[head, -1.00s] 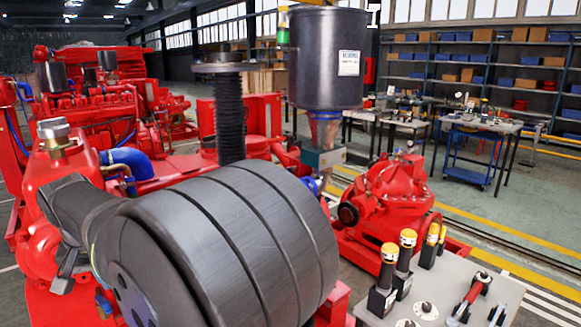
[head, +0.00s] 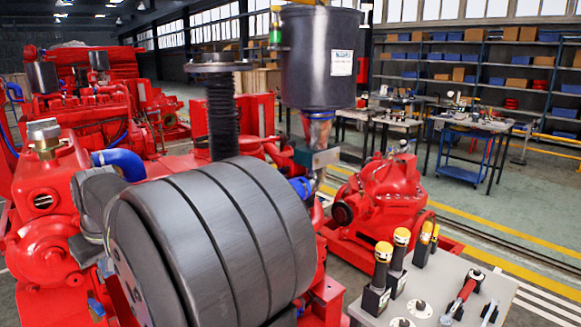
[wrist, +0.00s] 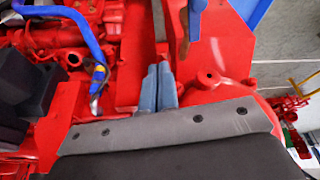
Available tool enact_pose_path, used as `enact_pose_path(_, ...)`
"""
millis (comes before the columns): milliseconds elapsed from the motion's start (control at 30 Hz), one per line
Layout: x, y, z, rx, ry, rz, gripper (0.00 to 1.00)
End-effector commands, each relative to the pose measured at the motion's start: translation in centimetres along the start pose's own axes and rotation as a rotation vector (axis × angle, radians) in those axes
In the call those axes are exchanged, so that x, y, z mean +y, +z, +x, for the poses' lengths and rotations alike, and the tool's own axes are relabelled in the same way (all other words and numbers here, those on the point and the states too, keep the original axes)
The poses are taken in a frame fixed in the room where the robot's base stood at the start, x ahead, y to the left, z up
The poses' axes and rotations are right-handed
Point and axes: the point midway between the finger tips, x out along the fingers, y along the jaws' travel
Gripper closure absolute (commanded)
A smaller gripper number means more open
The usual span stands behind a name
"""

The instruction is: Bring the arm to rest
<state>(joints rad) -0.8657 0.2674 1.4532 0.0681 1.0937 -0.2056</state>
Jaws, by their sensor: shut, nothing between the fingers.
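In the wrist view, the two blue-grey fingers of my gripper (wrist: 159,72) lie side by side with no gap, shut and empty. They stick out beyond a grey curved edge with dark bolt heads that fills the bottom of that view. Red machinery lies behind the fingertips; I cannot tell whether they touch it. In the head view a large dark grey banded cylinder (head: 215,240), joined to a grey link at its left, fills the front; it looks like part of my arm. I cannot make out my fingertips there.
Red pumpset machinery (head: 40,190) stands at the left, and a red pump (head: 385,195) right of centre. A dark tank (head: 318,60) stands behind the cylinder. Open floor lies beyond the pump.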

Motion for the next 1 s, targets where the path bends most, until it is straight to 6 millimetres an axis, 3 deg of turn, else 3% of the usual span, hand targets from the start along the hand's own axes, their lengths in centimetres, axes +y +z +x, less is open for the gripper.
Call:
enact_pose_path(33,0.0,-0.2,-1.4,0.009,0.002,-0.001,1.00)
enact_pose_path(200,-0.1,-0.1,-4.3,0.006,0.002,0.001,1.00)
enact_pose_path(400,-0.1,-0.1,-6.4,0.005,0.002,0.002,1.00)
enact_pose_path(833,-0.1,0.0,-6.9,0.003,0.002,0.003,1.00)
enact_pose_path(1000,-0.1,0.0,-6.0,0.002,0.001,0.003,1.00)
